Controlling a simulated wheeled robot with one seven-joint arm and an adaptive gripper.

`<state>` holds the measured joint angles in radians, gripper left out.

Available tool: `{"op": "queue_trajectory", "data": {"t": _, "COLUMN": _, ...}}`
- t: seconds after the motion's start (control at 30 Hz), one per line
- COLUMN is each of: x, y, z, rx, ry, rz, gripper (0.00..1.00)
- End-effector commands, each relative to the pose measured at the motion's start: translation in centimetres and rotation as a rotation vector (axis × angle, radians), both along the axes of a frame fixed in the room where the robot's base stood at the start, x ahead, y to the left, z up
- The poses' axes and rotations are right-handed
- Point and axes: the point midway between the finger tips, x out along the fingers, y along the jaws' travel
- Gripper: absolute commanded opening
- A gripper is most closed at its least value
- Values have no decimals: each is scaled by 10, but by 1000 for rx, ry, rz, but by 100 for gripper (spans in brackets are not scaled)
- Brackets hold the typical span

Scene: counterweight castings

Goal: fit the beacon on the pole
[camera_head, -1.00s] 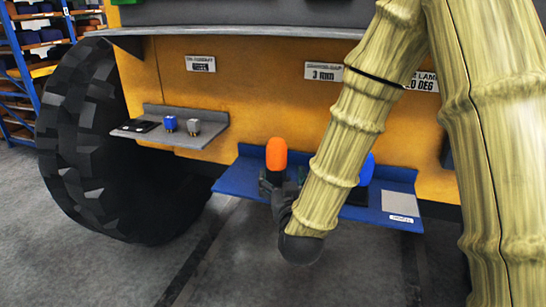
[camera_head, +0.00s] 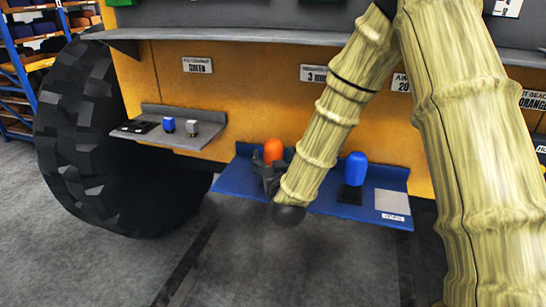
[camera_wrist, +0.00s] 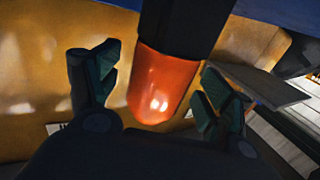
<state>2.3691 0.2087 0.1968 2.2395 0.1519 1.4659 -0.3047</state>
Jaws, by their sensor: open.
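An orange beacon (camera_head: 273,151) with a rounded top stands upright on the blue shelf, its lower part hidden behind my gripper. In the wrist view the orange beacon (camera_wrist: 163,85) appears upside down, with its dark base (camera_wrist: 180,25) at the top. My gripper (camera_head: 268,176) is open. In the wrist view the beacon is between the two spread fingers of my gripper (camera_wrist: 157,75), with visible gaps on both sides. A blue beacon (camera_head: 356,168) on a dark base stands to the right on the same shelf. I cannot make out the pole.
The blue shelf (camera_head: 330,208) also holds a light grey square plate (camera_head: 389,201). A grey shelf (camera_head: 185,138) to the left carries small blue and grey pieces. A large black tyre (camera_head: 85,150) stands at the left. A grey ledge (camera_head: 250,36) runs above, with labels below it.

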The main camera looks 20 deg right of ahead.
Motion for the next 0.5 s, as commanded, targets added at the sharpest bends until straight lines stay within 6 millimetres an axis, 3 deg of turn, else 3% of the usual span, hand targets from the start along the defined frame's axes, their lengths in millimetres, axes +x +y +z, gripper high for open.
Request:
{"op": "queue_trajectory", "data": {"t": 0.13, "x": 11, "y": -2, "z": 1, "rx": 0, "ry": -1, "rz": -1, "gripper": 80}}
{"op": "queue_trajectory", "data": {"t": 0.4, "x": 13, "y": -3, "z": 0, "rx": 0, "ry": -1, "rz": -1, "gripper": 80}}
{"op": "queue_trajectory", "data": {"t": 0.5, "x": 13, "y": -3, "z": 0, "rx": 0, "ry": -1, "rz": -1, "gripper": 63}}
